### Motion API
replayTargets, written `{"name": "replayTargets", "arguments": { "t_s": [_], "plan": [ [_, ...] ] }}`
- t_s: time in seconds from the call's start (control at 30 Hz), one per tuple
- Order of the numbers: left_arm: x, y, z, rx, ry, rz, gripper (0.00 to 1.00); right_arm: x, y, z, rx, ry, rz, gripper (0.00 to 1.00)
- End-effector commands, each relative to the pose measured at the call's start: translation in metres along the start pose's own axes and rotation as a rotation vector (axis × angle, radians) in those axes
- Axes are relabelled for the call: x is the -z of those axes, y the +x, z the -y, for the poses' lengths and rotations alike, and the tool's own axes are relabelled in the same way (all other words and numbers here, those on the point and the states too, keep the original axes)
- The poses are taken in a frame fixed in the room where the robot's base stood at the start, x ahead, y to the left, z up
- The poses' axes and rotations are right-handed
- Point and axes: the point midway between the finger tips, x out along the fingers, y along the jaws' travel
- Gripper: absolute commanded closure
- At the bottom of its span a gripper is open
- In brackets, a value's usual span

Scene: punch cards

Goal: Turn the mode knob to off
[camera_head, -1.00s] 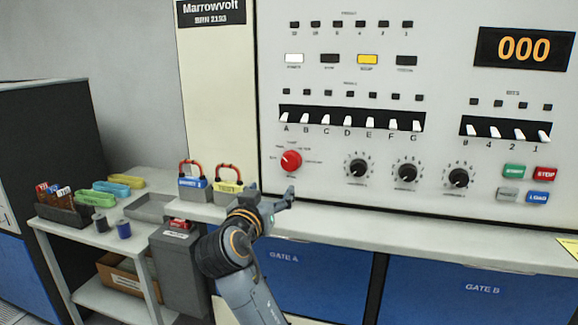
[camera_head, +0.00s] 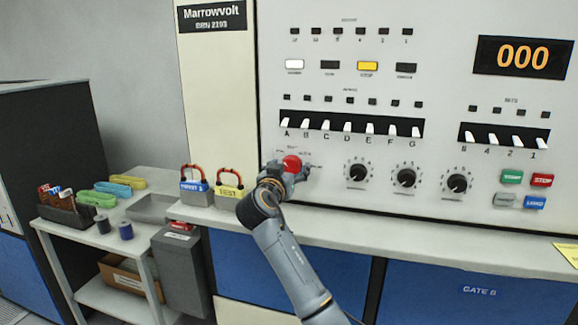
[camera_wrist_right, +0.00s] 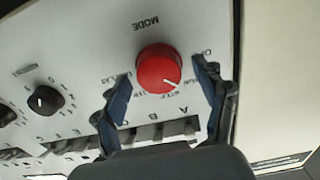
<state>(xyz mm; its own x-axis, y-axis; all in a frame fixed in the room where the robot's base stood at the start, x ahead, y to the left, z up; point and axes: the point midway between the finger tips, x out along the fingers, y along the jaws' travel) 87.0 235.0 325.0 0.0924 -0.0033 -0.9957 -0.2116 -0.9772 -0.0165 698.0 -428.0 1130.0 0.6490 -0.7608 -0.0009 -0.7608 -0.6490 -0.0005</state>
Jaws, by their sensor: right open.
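The red mode knob (camera_head: 291,163) is on the pale panel, left of the black knobs. In the right wrist view the red knob (camera_wrist_right: 158,66) appears under the upside-down word MODE. Its white mark points to the lower right, toward small labels around it that are partly hidden and hard to read. My right gripper (camera_head: 289,171) is at the knob. In the wrist view its two open fingers (camera_wrist_right: 161,72) stand on either side of the knob, with gaps showing between them and it. My left gripper is not in view.
Black knobs (camera_head: 406,177) line the panel to the right, with white lettered switches (camera_head: 348,127) above.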

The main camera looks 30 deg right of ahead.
Motion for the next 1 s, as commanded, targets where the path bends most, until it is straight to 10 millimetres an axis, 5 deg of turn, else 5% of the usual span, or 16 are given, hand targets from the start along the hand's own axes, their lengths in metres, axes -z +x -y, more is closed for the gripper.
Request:
{"name": "replayTargets", "arguments": {
  "t_s": [0.27, 0.53, 1.0],
  "plan": [
    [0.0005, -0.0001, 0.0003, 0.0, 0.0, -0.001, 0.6, 0.0, 0.0016, 0.0002, 0.001, 0.0, 0.0, 0.28],
    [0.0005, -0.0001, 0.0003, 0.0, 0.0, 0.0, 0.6, 0.0, 0.0014, 0.0002, 0.0, 0.0, 0.0, 0.81],
    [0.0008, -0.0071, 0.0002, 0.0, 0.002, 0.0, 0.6, 0.0014, 0.0013, 0.0008, 0.0, -0.107, 0.0, 0.82]
  ]
}}
